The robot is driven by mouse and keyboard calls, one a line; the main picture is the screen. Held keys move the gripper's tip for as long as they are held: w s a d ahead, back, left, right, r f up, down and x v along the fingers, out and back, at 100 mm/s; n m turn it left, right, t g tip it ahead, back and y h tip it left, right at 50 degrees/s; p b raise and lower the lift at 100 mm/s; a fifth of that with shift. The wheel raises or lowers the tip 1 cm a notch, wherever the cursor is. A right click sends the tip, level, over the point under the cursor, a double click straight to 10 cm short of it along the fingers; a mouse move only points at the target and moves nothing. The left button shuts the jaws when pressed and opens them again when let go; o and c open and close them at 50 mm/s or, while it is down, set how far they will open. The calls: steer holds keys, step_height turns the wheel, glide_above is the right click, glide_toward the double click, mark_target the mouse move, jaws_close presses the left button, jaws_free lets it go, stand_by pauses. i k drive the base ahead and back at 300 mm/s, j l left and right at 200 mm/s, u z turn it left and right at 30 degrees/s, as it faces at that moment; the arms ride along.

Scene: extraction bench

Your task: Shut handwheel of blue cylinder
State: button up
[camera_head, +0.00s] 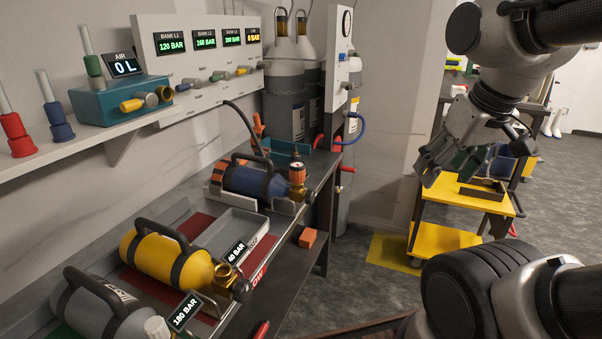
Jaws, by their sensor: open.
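The blue cylinder (252,181) lies on its side in a cradle at the far end of the dark bench, with a dark carrying handle over it. At its right end is a brass valve (298,191) with an orange-red ribbed part (297,172) and a small round gauge above. I cannot tell for sure which part is the handwheel. My gripper (432,168) hangs at the right of the view, well to the right of the valve and apart from it. It is open and empty, with its fingers pointing down and left.
A yellow cart (445,236) stands behind my gripper.

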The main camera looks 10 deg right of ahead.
mark_target(310, 196)
steer(key=l+u, duration=0.15)
steer(key=l, duration=0.25)
steer(key=k+l+u, duration=0.15)
steer(key=l, duration=0.25)
steer(key=l+u, duration=0.2)
steer(key=l, duration=0.15)
steer(key=k+l+u, duration=0.15)
steer(key=l, duration=0.25)
steer(key=k+l+u, duration=0.15)
steer(key=l, duration=0.2)
steer(key=i, duration=0.05)
